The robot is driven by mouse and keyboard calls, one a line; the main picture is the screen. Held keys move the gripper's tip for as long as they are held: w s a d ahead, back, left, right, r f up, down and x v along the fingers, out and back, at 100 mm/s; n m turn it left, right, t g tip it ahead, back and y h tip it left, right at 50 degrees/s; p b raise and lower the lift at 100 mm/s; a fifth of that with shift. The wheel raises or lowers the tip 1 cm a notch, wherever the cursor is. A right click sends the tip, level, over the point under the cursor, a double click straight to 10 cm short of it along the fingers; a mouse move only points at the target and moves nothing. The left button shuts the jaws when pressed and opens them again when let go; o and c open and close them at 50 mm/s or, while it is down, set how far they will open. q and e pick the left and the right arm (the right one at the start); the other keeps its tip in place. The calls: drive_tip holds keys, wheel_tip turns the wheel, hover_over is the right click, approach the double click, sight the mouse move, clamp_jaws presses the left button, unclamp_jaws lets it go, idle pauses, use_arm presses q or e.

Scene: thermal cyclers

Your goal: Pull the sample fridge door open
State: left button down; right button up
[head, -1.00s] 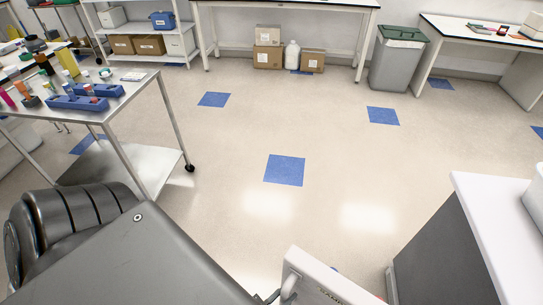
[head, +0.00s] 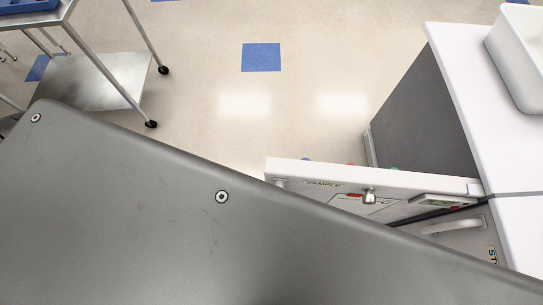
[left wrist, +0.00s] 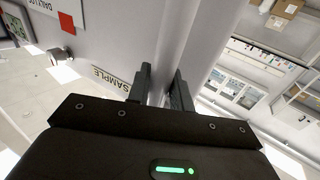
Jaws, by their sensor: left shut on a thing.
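The sample fridge door (head: 318,171) stands swung out from the counter front at the right of the head view, its free edge pointing left. It carries a SAMPLE label, a red mark and a round metal knob (head: 369,196). In the left wrist view, the door face (left wrist: 100,35) with its SAMPLE label fills the upper left. My left gripper (left wrist: 162,82) has its two fingers on either side of a pale bar near the door's free edge, seemingly the handle, and is shut on it. My large grey body part hides the lower door in the head view. My right gripper is out of view.
A white counter (head: 465,95) with a white bin (head: 522,60) stands at the right. A neighbouring unit with a handle (head: 455,226) lies below it. A metal cart (head: 85,95) stands upper left. The floor between cart and door is clear.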

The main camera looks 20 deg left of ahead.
use_arm(q)
drive_tip(key=shift+s+d, duration=0.15)
drive_tip(key=shift+s, duration=0.05)
drive_tip(key=c, duration=1.3)
unclamp_jaws()
drive_tip(key=shift+w, duration=0.1)
